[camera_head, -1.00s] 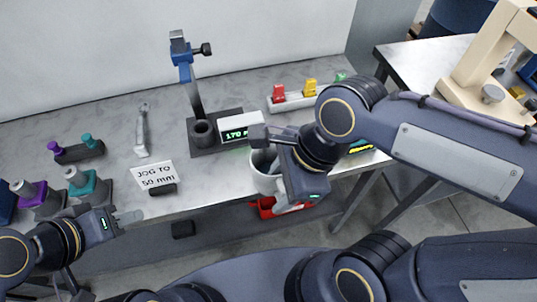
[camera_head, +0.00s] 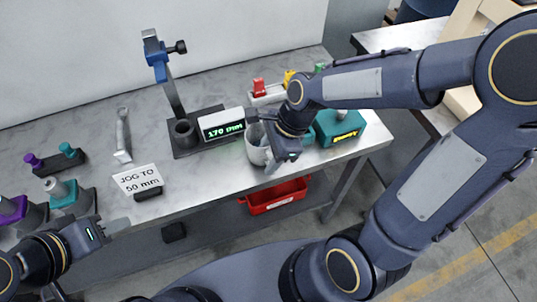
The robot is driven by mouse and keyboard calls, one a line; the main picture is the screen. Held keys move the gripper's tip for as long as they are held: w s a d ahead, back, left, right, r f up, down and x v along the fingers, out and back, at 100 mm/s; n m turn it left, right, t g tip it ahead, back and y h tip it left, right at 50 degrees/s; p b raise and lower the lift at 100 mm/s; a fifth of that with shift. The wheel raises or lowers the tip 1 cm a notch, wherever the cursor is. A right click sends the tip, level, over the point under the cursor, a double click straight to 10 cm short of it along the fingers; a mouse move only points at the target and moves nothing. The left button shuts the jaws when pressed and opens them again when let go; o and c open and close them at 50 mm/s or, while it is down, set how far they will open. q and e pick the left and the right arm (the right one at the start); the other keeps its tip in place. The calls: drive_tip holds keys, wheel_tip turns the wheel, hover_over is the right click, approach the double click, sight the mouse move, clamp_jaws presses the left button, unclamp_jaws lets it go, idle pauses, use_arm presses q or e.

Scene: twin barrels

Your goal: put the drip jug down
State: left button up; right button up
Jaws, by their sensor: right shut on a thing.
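The drip jug (camera_head: 254,152), a pale grey open-topped vessel, is near the table's front edge, right of the stand with the display. My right gripper (camera_head: 276,148) is shut on it from the right. The gripper and wrist cover the jug's right side, and I cannot tell whether its base touches the table. My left gripper (camera_head: 118,227) is at the front left, apart from the jug, with nothing visible in it; its finger gap is not clear.
A blue-topped stand (camera_head: 170,75) has a dark cup (camera_head: 186,133) and a display (camera_head: 222,124) reading 170 mm. A teal box (camera_head: 340,127) is to the right. A sign (camera_head: 138,179) reads "JOG TO 50 mm". A red bin (camera_head: 275,196) is below the table edge.

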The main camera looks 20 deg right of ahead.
drive_tip(key=shift+f, duration=0.2)
drive_tip(key=shift+f, duration=0.15)
drive_tip(key=o, duration=1)
drive_tip(key=shift+o, duration=0.2)
